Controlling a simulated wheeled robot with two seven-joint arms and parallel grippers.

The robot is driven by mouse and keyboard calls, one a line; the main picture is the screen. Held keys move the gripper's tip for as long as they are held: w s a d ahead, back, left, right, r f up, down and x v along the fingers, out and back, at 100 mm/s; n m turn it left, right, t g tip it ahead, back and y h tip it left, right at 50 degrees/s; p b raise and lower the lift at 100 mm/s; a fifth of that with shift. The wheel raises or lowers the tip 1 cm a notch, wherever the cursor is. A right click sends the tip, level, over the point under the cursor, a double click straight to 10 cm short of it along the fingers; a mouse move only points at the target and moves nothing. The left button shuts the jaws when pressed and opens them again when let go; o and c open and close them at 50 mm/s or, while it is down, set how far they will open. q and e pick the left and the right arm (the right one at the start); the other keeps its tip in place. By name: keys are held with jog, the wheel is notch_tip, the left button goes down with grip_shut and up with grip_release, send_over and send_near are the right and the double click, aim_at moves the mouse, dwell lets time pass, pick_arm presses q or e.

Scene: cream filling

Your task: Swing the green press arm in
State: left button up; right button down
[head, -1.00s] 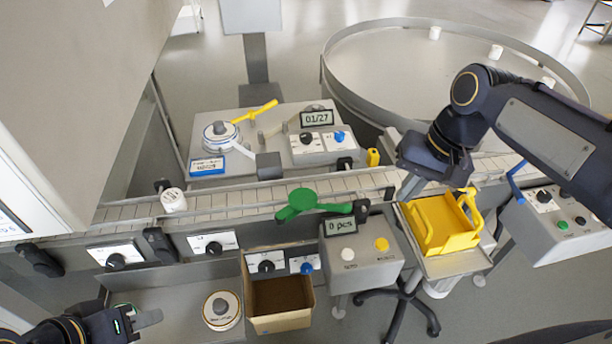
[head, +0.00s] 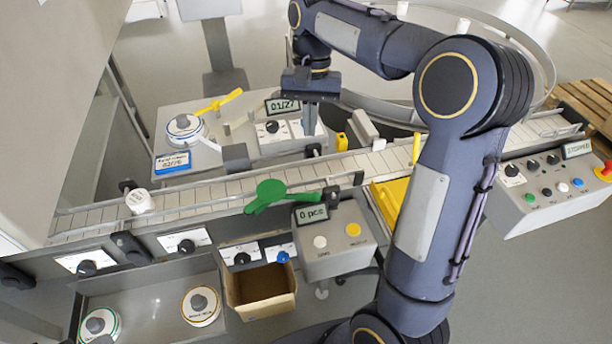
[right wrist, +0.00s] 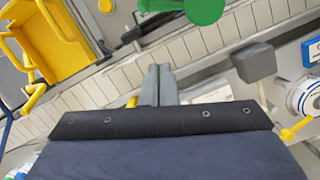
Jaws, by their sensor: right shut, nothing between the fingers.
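The green press arm (head: 270,196) has a round green head and a green bar reaching right to a post behind the "0 pcs" display. It lies over the near side of the conveyor (head: 225,184). In the right wrist view part of its green head (right wrist: 203,8) shows at the top edge. My right gripper (head: 309,129) is shut and empty. It points down over the far station, beside the "01/27" display, beyond the conveyor and apart from the green arm. Its closed fingers (right wrist: 157,72) show in the right wrist view. My left gripper is out of view.
A yellow lever (head: 218,101) and a grey block (head: 236,157) stand on the far station. A white jar (head: 139,201) is on the conveyor at left. A cardboard box (head: 260,291) sits in front. My right arm partly hides the yellow crate (head: 386,199).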

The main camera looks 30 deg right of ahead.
jog(key=x, duration=0.9)
jog(key=shift+s+f, duration=0.15)
jog(key=shift+f, duration=0.25)
pick_arm(q)
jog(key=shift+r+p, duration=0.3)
jog(key=shift+p, duration=0.05)
pick_arm(e)
jog(key=s+a, duration=0.1)
jog(key=s+a+f, duration=0.1)
jog(key=s, duration=0.1)
jog(key=shift+a, duration=0.1)
